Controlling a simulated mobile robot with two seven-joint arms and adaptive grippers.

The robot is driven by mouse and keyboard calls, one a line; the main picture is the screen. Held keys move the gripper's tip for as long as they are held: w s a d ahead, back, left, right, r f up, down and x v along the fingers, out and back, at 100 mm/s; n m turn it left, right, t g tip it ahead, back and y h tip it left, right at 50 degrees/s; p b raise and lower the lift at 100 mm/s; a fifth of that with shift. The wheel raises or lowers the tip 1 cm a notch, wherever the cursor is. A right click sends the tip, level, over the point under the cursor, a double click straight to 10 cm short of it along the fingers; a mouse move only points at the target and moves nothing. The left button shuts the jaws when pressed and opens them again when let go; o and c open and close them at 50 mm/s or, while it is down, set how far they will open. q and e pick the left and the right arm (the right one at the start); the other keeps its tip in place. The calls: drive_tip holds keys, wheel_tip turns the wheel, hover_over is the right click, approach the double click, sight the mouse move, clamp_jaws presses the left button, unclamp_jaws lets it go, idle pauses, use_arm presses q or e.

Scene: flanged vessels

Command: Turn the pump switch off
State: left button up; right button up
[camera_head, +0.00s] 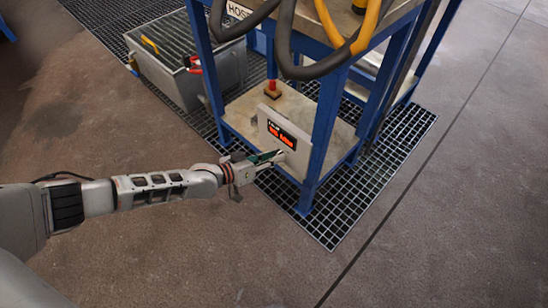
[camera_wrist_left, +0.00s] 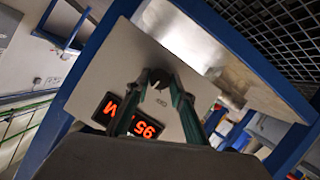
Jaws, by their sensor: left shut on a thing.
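The pump control panel (camera_head: 302,163) is a pale plate on the blue frame, with a lit orange-red display (camera_head: 282,135). It also shows tilted in the left wrist view (camera_wrist_left: 115,66), where part of the display (camera_wrist_left: 126,115) is behind my gripper. My left gripper (camera_head: 279,155) reaches the panel's face beside the display. In the left wrist view, its fingers (camera_wrist_left: 160,82) are closed around the small dark pump switch (camera_wrist_left: 158,76). The fingertips hide most of the switch, so its turned position cannot be told. My right gripper is not in view.
A blue-legged stand (camera_head: 326,120) surrounds the panel, with thick black (camera_head: 285,40) and yellow (camera_head: 369,25) hoses hanging above. A grey metal bin (camera_head: 180,82) with tools stands at the back left. Black floor grating (camera_head: 345,213) lies beneath; the concrete floor in front is clear.

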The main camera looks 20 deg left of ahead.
use_arm(q)
drive_tip(key=n+h, duration=0.1)
drive_tip(key=n, duration=0.1)
drive_tip(key=n+h, duration=0.1)
drive_tip(key=n, duration=0.1)
drive_tip(key=n+h, duration=0.1)
drive_tip(key=n, duration=0.1)
drive_tip(key=shift+a+f+n+h, duration=0.25)
drive_tip(key=shift+f+n+h, duration=0.05)
drive_tip(key=shift+n+h, duration=0.1)
idle(0.5)
drive_tip(key=o, duration=1.1)
drive_tip(key=v, duration=1.2)
drive_tip(key=shift+f, duration=0.15)
